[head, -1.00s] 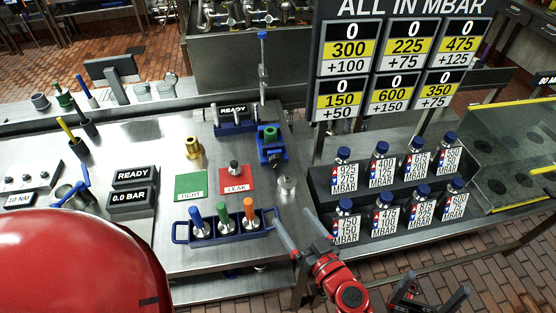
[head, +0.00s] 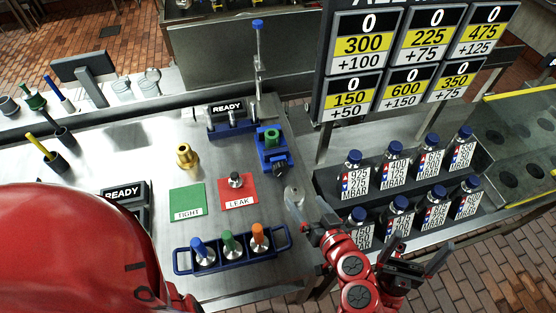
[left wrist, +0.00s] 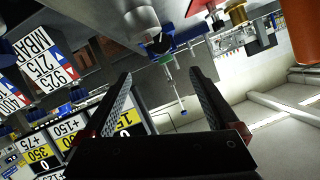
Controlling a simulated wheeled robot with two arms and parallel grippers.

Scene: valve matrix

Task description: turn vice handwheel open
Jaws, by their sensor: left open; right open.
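The blue vice (head: 271,157) stands on the steel bench with a green-topped piece (head: 271,137) in it. Its dark handwheel (head: 281,170) is on the near side, small in the head view. My left gripper (head: 308,204) is open and empty, to the right of and nearer than the vice, apart from it. In the left wrist view the scene is upside down; the vice (left wrist: 184,38) and its dark wheel (left wrist: 158,46) lie beyond the open fingers (left wrist: 160,78). My right gripper (head: 420,260) is open and empty at the lower right, away from the vice.
A blue rack (head: 232,249) with several coloured-top parts is at the bench front. Green (head: 187,203) and red (head: 239,191) mats lie left of the vice. Blue-capped bottles (head: 398,215) stand right.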

